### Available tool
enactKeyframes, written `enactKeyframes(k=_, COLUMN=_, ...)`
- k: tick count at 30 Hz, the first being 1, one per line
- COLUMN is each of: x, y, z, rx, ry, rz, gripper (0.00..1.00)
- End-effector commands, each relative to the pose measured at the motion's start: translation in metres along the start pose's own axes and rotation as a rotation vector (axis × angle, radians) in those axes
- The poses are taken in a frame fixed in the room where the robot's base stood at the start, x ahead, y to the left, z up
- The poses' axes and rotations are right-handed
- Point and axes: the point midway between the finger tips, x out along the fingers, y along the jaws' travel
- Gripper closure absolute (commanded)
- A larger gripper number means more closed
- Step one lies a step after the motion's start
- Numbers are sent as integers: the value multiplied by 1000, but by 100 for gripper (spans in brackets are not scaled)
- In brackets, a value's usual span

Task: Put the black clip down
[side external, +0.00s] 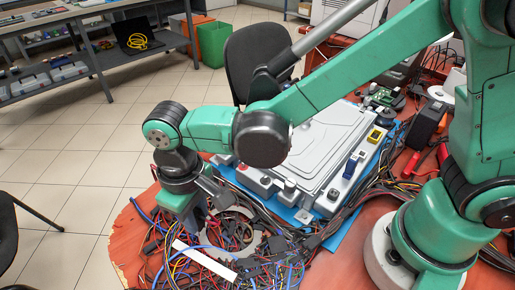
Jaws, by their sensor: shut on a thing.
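My gripper (198,222) points down over a dense tangle of hoses and cables (225,262) at the front left of the red table. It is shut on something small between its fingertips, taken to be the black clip. The clip itself cannot be told apart from the dark parts and cables around the fingertips. Whether it touches the tangle is also unclear. A grey ring-shaped part lies in the tangle just right of my gripper.
A large grey housing (310,150) sits on a blue mat (334,236) behind the tangle. A white strip (205,260) lies across the cables in front. A black chair (255,60) stands behind the table. Bare red tabletop (128,232) shows at the left edge.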

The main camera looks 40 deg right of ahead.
Motion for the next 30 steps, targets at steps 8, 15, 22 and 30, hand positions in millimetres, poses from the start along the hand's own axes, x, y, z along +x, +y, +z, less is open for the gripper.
enactKeyframes(k=8, x=23, y=0, z=0, rx=0, ry=0, rz=0, gripper=100)
enactKeyframes(k=15, x=24, y=0, z=0, rx=0, ry=0, rz=0, gripper=100)
enactKeyframes(k=22, x=25, y=0, z=0, rx=0, ry=0, rz=0, gripper=44)
enactKeyframes(k=30, x=23, y=0, z=0, rx=0, ry=0, rz=0, gripper=44)
